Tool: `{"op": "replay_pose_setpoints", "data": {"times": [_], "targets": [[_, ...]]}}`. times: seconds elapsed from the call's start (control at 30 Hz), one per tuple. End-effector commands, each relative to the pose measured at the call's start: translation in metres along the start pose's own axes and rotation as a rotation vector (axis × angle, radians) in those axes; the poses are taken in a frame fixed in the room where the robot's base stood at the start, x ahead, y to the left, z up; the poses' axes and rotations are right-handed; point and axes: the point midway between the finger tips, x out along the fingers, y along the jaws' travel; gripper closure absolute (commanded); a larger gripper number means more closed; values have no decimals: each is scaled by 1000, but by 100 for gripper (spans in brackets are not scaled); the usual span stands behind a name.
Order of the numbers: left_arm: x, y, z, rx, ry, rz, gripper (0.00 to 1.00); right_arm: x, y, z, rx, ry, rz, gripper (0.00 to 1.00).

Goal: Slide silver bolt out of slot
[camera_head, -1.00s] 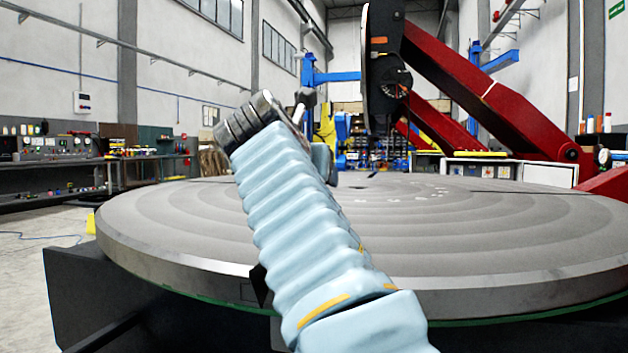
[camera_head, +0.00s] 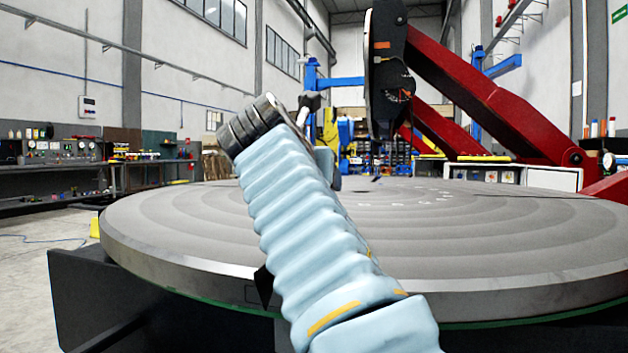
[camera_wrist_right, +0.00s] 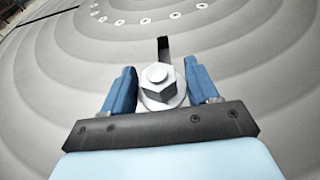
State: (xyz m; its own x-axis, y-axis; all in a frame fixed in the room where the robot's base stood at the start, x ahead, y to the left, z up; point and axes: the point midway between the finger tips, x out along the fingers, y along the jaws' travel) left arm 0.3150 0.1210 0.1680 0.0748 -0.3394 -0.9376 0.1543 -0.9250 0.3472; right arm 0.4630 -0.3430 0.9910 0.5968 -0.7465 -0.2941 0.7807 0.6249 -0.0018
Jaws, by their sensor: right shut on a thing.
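The silver bolt (camera_wrist_right: 157,76), with a hex nut and a round washer, stands in the middle of the right wrist view. My right gripper (camera_wrist_right: 162,84) has its blue fingers on either side of the bolt and is shut on it. The dark slot (camera_wrist_right: 163,48) runs in the grey disc just beyond the bolt, away from the gripper. In the head view my light-blue sleeved right arm covers the bolt and most of the gripper. My left gripper is in neither view.
The large round grey table (camera_head: 470,235) of the positioner fills the middle of the head view, with ring grooves and small holes. A red-armed machine (camera_head: 480,100) rises behind it at the right. The table top right of my arm looks clear.

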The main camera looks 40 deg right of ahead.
Motion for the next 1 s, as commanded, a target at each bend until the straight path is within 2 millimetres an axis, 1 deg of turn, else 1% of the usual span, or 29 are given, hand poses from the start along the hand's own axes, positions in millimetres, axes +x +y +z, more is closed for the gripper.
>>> {"op": "replay_pose_setpoints", "data": {"times": [0.27, 1.0], "targets": [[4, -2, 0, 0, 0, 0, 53, -4, 1, -3, 0, -4, 2, 96], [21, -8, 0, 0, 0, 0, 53, -39, 1, -17, 1, -5, 3, 96]]}}
